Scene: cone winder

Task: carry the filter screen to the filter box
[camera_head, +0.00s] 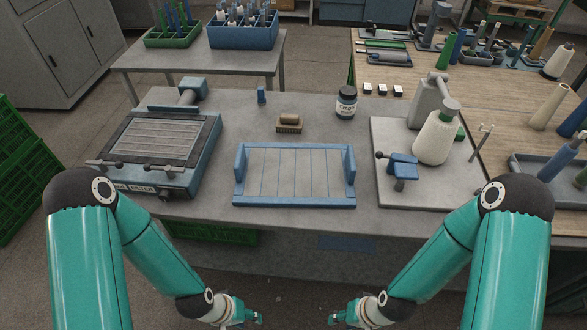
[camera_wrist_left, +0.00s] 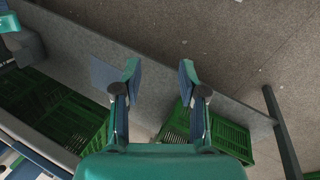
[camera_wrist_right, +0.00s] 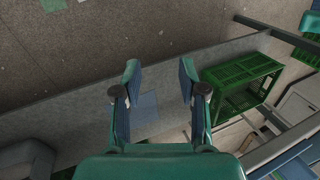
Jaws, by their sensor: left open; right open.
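The filter screen, seen as a blue rectangular frame with thin bars and raised ends (camera_head: 294,201), lies flat at the middle of the grey bench. The filter box (camera_head: 205,160) stands left of it on the bench, a blue-grey box with a dark rim, a slatted top and clamp handles in front. My left gripper (camera_head: 259,318) is open and empty, low in front of the bench; its fingers show apart in the left wrist view (camera_wrist_left: 160,72). My right gripper (camera_head: 333,318) is also open and empty there, its fingers apart in the right wrist view (camera_wrist_right: 159,72). Both are apart from the screen.
A brush (camera_head: 289,125), a small blue piece (camera_head: 261,96) and a dark jar (camera_head: 346,104) stand behind the screen. On the right, a plate (camera_head: 385,145) carries a cone winder with a pale cone (camera_head: 435,138). Green crates (camera_head: 210,232) sit under the bench.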

